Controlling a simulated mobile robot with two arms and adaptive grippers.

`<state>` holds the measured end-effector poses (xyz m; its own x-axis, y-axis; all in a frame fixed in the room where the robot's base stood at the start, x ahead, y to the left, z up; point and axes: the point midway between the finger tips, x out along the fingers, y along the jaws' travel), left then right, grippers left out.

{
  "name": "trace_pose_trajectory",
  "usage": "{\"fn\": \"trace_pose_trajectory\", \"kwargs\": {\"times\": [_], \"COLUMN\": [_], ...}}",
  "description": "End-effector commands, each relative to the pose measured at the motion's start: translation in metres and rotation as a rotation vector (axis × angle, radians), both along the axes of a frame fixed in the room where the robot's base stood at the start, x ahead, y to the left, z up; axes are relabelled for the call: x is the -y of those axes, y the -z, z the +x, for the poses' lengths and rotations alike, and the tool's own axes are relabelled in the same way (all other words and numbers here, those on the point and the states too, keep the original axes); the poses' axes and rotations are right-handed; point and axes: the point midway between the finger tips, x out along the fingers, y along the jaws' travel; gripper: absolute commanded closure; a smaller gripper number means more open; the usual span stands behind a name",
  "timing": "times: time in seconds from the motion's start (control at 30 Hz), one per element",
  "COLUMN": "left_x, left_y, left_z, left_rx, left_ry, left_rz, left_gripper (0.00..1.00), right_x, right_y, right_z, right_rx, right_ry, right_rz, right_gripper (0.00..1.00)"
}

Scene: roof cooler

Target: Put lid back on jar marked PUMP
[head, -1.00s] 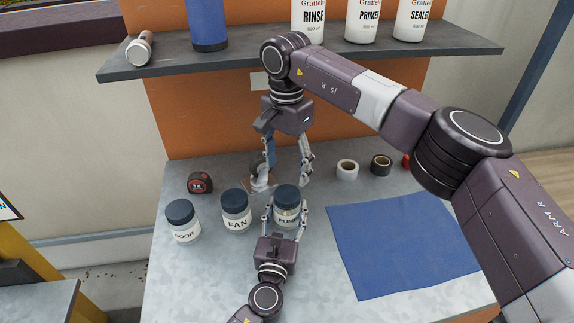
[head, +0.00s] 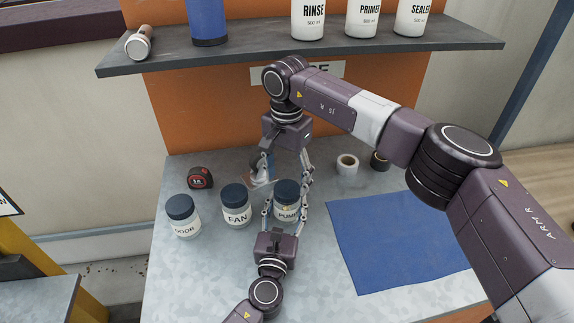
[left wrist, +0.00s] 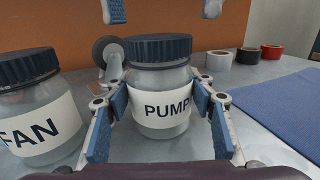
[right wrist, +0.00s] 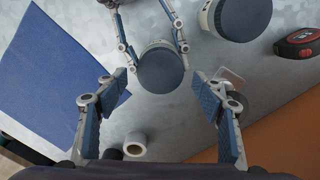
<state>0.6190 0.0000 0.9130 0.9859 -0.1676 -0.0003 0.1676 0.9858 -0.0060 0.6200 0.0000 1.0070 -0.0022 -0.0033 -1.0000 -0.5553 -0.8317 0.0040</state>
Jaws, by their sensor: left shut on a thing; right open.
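The jar marked PUMP (head: 286,212) stands upright on the metal bench, and its label faces the left wrist view (left wrist: 165,112). A dark blue ribbed lid (left wrist: 157,48) sits level on its mouth; I cannot tell if it is tight. The lid top also shows in the right wrist view (right wrist: 161,71). My left gripper (head: 284,216) is shut on the jar's body, one finger on each side. My right gripper (head: 288,188) is open and empty. It points down above and just behind the jar, with its fingertips apart on either side of the lid.
Jars marked FAN (head: 237,217) and DOOR (head: 184,228), both lidded, stand to the left. A blue mat (head: 400,240) covers the right. A shelf (head: 250,55) overhangs the back.

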Motion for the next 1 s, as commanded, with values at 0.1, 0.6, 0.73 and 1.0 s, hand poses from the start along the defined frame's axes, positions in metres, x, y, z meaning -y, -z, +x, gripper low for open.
{"fn": "trace_pose_trajectory", "kwargs": {"times": [0.1, 0.6, 0.73, 1.0], "left_x": [0.0, 0.0, 0.0, 0.0], "left_y": [0.0, 0.0, 0.0, 0.0], "left_z": [0.0, 0.0, 0.0, 0.0], "left_rx": [0.0, 0.0, 0.0, 0.0], "left_ry": [0.0, 0.0, 0.0, 0.0], "left_rz": [0.0, 0.0, 0.0, -0.001], "left_gripper": [1.0, 1.0, 1.0, 1.0], "right_x": [0.0, 0.0, 0.0, 0.0], "right_y": [0.015, 0.026, 0.026, 0.026], "right_z": [0.0, 0.0, 0.0, 0.0], "right_rx": [0.0, 0.001, 0.001, 0.001], "right_ry": [0.001, 0.001, 0.001, 0.001], "right_rz": [0.0, 0.0, 0.0, -0.001], "right_gripper": [0.37, 0.42, 0.56, 0.81]}}
